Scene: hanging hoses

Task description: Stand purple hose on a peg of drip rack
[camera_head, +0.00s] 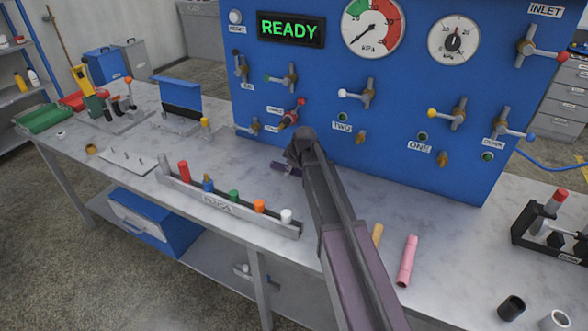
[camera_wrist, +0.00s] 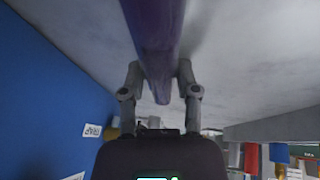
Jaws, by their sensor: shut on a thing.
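The purple hose (camera_wrist: 155,30) runs between the two fingers of my gripper (camera_wrist: 159,72) in the wrist view, and the gripper is shut on it. In the head view a short dark purple end of the hose (camera_head: 285,169) shows left of my gripper (camera_head: 301,150), just above the bench in front of the blue panel. The rest of it is hidden by my arm. A flat pale plate with several thin upright pegs (camera_head: 127,161), which looks like the drip rack, lies on the bench to the left. Its pegs look bare.
A long labelled holder (camera_head: 222,205) with several coloured pieces stands between the plate and my arm. The blue panel (camera_head: 400,110) with valve handles rises behind. A pink hose (camera_head: 408,261) and a dark cup (camera_head: 511,308) are at the right.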

